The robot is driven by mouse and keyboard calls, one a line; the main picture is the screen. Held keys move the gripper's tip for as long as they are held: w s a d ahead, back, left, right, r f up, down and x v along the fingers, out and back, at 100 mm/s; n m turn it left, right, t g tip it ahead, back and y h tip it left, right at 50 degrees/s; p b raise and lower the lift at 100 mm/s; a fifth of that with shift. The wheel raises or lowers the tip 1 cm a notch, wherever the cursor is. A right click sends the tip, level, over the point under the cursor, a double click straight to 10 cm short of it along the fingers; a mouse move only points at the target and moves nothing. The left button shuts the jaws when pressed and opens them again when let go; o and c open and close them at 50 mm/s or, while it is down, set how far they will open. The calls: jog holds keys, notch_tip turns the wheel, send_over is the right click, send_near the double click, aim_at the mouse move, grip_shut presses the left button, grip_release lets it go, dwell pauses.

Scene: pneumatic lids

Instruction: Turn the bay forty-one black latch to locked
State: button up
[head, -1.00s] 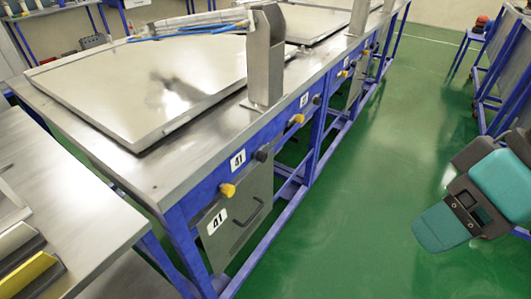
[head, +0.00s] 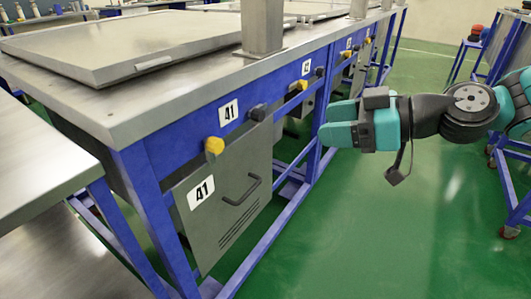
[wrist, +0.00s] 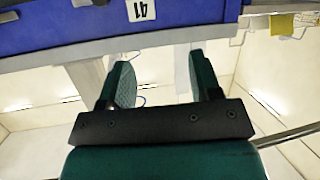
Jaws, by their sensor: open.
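The black latch (head: 259,112) is a small dark knob on the blue front rail of bay forty-one, just right of the upper 41 label (head: 228,111). From here I cannot tell its lock position. A yellow knob (head: 214,145) sits left of it on the same rail. My gripper (head: 330,121) is open and empty, held in the air right of the latch and apart from it, fingers pointing left.
A grey 41 door (head: 225,195) with a dark handle hangs below the rail. A metal lid (head: 120,48) lies on the bench, with a steel post (head: 262,28) near its edge. More knobs and bays run farther along. The green floor (head: 340,230) in front is clear.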

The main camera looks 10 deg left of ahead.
jog(key=w+d+f+t+y+b, duration=0.25)
jog(key=w+f+t+b, duration=0.2)
jog(key=w+f, duration=0.3)
send_near(262, 116)
jog(key=shift+g, duration=0.25)
jog(key=p+x, duration=0.1)
jog(key=x, duration=0.8)
jog(key=shift+w, duration=0.15)
jog(key=shift+n, duration=0.3)
jog(key=c, duration=0.9)
jog(key=shift+c, duration=0.2)
